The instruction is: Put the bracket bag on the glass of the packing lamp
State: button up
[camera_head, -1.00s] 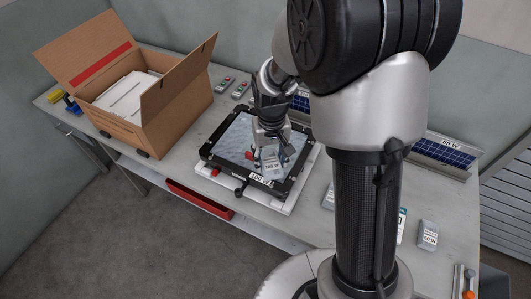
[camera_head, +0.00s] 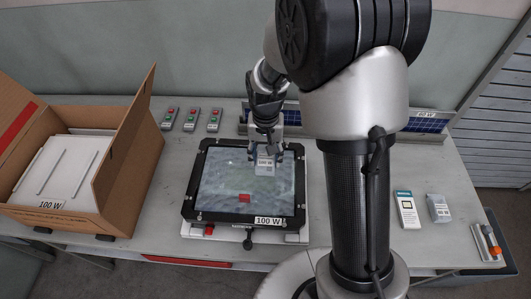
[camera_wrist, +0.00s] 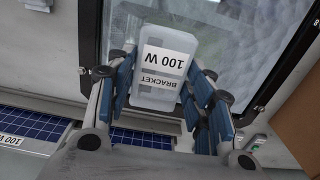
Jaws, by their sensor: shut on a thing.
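The bracket bag (camera_wrist: 163,67) is a clear pouch with a white label reading "100 W BRACKET". My gripper (camera_wrist: 165,105) is shut on it, with blue finger pads on both sides in the wrist view. In the head view the bag (camera_head: 265,167) hangs from my gripper (camera_head: 266,150) over the upper right part of the lamp's glass. Whether it touches the glass I cannot tell. The packing lamp (camera_head: 190,196) is a black-framed floodlight marked "100 W", lying flat with its glass (camera_head: 222,180) up. A small red item (camera_head: 244,198) lies on the glass near its lower edge.
An open cardboard box (camera_head: 130,185) marked "100 W" stands at the left with white packing inside. Several button boxes (camera_head: 192,119) lie behind the lamp. A blue-celled panel (camera_head: 425,124) stands at the back. Another pouch (camera_head: 438,208) and a white-blue packet (camera_head: 406,208) lie at the right.

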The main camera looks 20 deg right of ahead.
jog(key=shift+f+b, duration=1.95)
jog(key=shift+f, duration=0.8)
jog(key=o, duration=1.2)
notch_tip(320, 180, up, 12)
jog(key=shift+r, duration=0.1)
